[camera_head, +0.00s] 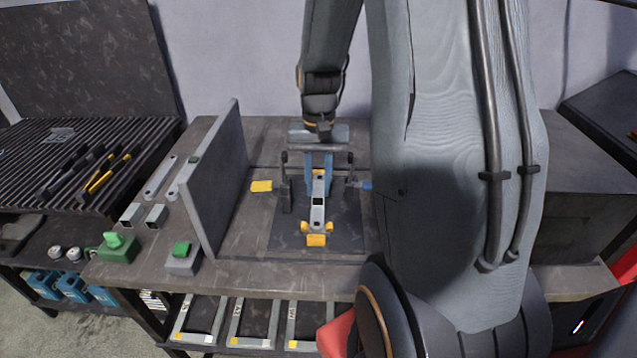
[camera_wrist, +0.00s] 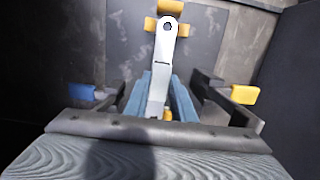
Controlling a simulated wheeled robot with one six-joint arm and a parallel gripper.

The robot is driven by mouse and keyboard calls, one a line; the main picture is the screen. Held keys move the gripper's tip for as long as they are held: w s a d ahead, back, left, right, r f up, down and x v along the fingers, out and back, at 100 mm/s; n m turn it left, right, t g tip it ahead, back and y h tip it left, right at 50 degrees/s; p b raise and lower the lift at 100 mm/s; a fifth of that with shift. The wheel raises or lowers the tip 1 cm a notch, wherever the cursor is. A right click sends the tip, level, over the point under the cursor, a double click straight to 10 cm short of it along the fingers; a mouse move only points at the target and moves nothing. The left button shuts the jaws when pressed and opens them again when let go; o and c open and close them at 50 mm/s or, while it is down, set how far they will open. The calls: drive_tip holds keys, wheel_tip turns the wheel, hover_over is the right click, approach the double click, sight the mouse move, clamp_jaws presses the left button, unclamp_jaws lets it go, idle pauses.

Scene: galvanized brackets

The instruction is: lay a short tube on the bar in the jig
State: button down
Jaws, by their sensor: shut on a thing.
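My gripper (camera_head: 319,184) is over the jig, its blue fingers pointing down at the work. In the wrist view, my gripper (camera_wrist: 161,90) is closed on the sides of a short grey tube (camera_wrist: 158,88). The tube's dark open end faces the front in the head view (camera_head: 318,201). The bar (camera_head: 317,216) lies in the jig (camera_head: 286,196), running front to back under the tube. The bar's holed end shows in the wrist view (camera_wrist: 168,42). The tube is in line with the bar; I cannot tell whether they touch. Yellow blocks (camera_head: 316,240) sit at the bar's front end.
Two more short tubes (camera_head: 155,215) and flat bars (camera_head: 158,178) lie on the bench at left. An upright grey panel (camera_head: 222,180) stands between them and the jig. Green-topped boxes (camera_head: 117,247) stand near the front edge. Yellow and blue clamp handles (camera_head: 262,186) flank the jig.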

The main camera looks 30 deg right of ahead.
sight(319, 185)
drive_tip(key=shift+f, duration=0.1)
drive_tip(key=c, duration=1.5)
unclamp_jaws()
drive_tip(key=r, duration=0.4)
drive_tip(key=r+b, duration=0.1)
drive_tip(key=r, duration=0.3)
drive_tip(key=w+r+b, duration=0.1)
drive_tip(key=r, duration=0.3)
drive_tip(key=shift+w+d+r, duration=0.1)
drive_tip(key=shift+d, duration=0.3)
